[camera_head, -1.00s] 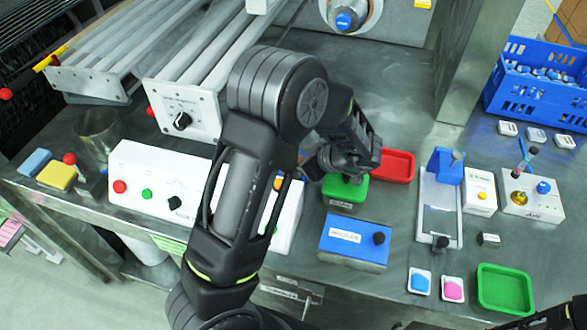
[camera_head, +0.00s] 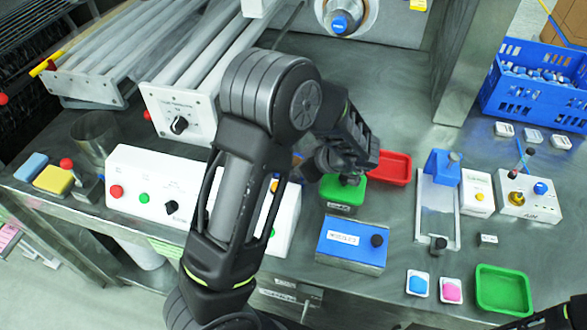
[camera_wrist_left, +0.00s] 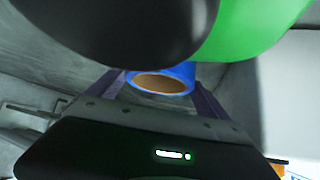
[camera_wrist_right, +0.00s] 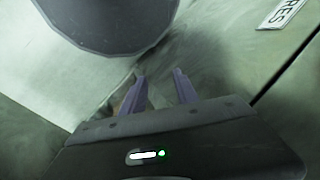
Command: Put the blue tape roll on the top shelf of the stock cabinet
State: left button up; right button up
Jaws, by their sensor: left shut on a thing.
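The blue tape roll (camera_wrist_left: 183,74), with a brown core, sits between the fingers of my left gripper (camera_wrist_left: 158,82) in the left wrist view. The gripper is shut on it. In the head view my left arm crosses the middle of the bench, and neither its fingertips nor the tape can be made out. My right gripper (camera_wrist_right: 161,88) is open and empty in the right wrist view, its two fingers apart. I cannot make out the stock cabinet or its top shelf in any view.
The bench holds a white control box (camera_head: 140,192), a blue box (camera_head: 350,243), a red tray (camera_head: 391,168), a green tray (camera_head: 502,291) and a blue crate (camera_head: 512,95). A lettered label (camera_wrist_right: 281,12) shows in the right wrist view.

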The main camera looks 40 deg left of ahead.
pick_arm(q)
notch_tip(320, 180, up, 10)
jog(key=shift+f, duration=0.25)
dwell(0.5)
jog(key=shift+r, duration=0.1)
